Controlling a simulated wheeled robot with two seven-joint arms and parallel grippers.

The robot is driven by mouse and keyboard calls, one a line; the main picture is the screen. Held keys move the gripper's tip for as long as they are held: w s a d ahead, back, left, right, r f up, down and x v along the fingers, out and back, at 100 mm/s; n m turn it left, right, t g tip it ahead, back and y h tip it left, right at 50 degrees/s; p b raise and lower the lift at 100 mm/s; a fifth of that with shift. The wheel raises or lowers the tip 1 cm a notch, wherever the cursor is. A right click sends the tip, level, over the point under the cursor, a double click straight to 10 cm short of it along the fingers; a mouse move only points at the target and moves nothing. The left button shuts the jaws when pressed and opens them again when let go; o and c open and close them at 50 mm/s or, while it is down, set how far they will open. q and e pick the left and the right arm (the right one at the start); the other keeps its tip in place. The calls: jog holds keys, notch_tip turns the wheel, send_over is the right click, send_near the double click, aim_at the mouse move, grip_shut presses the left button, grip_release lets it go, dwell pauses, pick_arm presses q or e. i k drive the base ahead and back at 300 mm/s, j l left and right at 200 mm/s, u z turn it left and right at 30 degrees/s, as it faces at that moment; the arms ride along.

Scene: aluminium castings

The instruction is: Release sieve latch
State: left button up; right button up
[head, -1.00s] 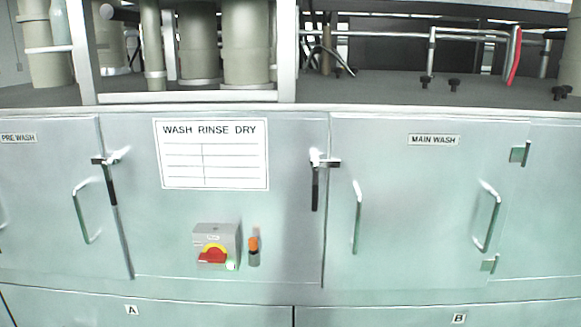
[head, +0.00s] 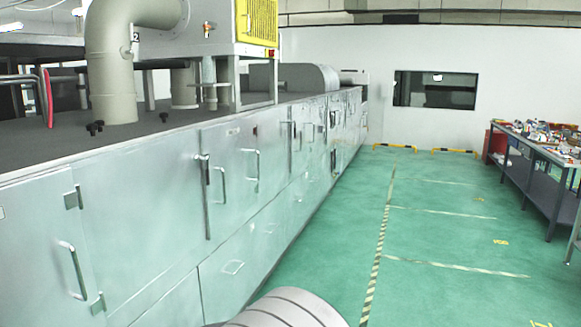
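The long pale green washing machine (head: 130,220) runs along the left side, away from me. A lever latch with a dark handle (head: 207,185) sits upright on the edge of a door in the middle of the machine. More latches show small farther along (head: 291,133). I cannot tell which of these, if any, is the sieve latch; no sieve label is readable. Neither of my grippers is in view.
Door handles (head: 73,268) stick out from the machine front. Green floor (head: 440,240) with striped marking lines is free to the right. A workbench (head: 540,165) with many small items stands at the right wall. Yellow-black floor barriers (head: 395,148) stand at the back.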

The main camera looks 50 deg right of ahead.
aim_at(205, 157)
jog(key=z, duration=1.25)
jog(key=i+l+u, duration=0.25)
jog(key=i+l, duration=2.5)
